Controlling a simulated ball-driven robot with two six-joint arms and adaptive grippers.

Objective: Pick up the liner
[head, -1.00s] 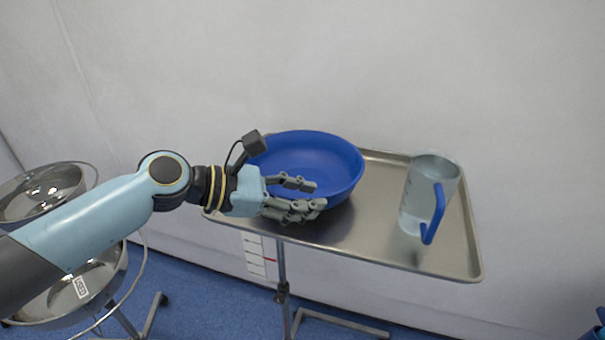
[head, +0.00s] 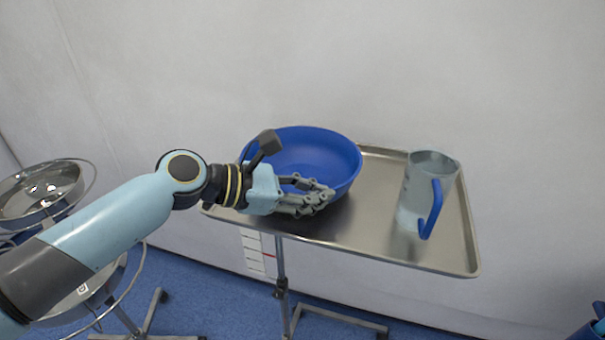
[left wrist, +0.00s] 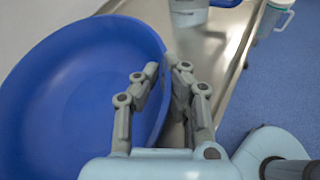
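The liner appears to be the wide blue bowl (head: 310,150), which sits on the left part of the metal tray (head: 440,255). It fills the left of the left wrist view (left wrist: 70,90). My left gripper (head: 325,192) is at the bowl's near right rim. In the left wrist view its fingers (left wrist: 162,72) straddle the rim, one finger inside the bowl and the others outside, with the tips close together on the wall. The bowl looks level and still on the tray. My right gripper is out of view.
A clear jug (head: 412,195) with a blue handle stands on the right of the tray, with bare tray between it and the bowl. Steel basins (head: 40,190) on a stand are at the left. A pale wall (head: 450,70) is close behind.

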